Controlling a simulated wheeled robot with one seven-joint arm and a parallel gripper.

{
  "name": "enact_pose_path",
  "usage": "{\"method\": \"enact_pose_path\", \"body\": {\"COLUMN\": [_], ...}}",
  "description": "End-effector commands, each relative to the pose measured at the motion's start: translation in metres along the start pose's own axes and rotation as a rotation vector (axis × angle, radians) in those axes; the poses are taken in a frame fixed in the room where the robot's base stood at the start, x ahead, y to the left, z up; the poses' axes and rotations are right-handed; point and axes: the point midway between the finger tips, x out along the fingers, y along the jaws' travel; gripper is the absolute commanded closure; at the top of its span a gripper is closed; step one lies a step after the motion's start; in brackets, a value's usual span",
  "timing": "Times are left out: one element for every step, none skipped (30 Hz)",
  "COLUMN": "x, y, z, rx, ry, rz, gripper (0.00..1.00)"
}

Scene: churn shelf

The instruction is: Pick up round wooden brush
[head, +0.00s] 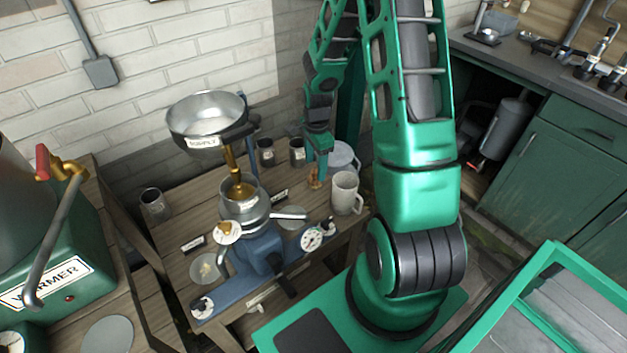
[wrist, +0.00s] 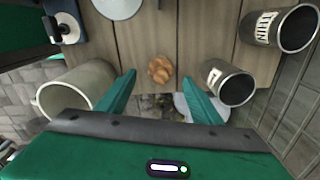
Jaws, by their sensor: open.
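The round wooden brush (head: 315,177) stands near the far right edge of the wooden table in the head view. In the wrist view its rounded brown top (wrist: 160,69) shows between and slightly beyond my fingertips. My gripper (head: 318,160) points down over the brush in the head view. In the wrist view my gripper (wrist: 157,76) is open, with one finger on each side of the brush and a gap to both. The lower part of the brush is hidden in the wrist view, and its exact height below the fingertips is unclear.
A pale mug (head: 345,195) stands close to the right of the brush. Dark cans (head: 297,151) (head: 265,152) stand to its left, and a pale pot (head: 343,157) is behind. A blue separator with a metal bowl (head: 207,116) stands left. The table edge is close.

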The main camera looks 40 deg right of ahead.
Motion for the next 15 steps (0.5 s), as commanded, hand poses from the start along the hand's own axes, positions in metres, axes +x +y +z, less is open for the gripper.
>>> {"method": "enact_pose_path", "body": {"x": [0.005,0.009,0.014,0.018,0.023,0.028,0.032,0.035,0.04,0.042,0.044,0.046,0.048,0.048,0.049], "y": [0.0,0.0,0.0,0.0,0.0,-0.001,-0.001,-0.001,-0.001,-0.001,-0.002,-0.002,-0.002,-0.002,-0.002], "z": [0.0,0.0,0.001,0.001,0.001,0.001,0.001,0.001,0.001,0.001,0.001,0.001,0.001,0.001,0.001], "rx": [0.0,0.0,0.0,0.0,0.0,-0.001,-0.001,-0.001,-0.001,-0.001,-0.001,-0.001,-0.001,-0.001,-0.001], "ry": [-0.001,-0.001,-0.001,-0.001,-0.001,-0.002,-0.002,-0.002,-0.002,-0.002,-0.001,-0.001,-0.001,-0.001,-0.001], "rz": [0.003,0.004,0.005,0.004,0.005,0.005,0.004,0.004,0.004,0.003,0.002,0.001,0.001,0.001,0.001], "gripper": [0.4,0.4,0.4,0.4,0.4,0.4,0.4,0.4,0.4,0.4,0.4,0.4,0.4,0.4,0.4]}}
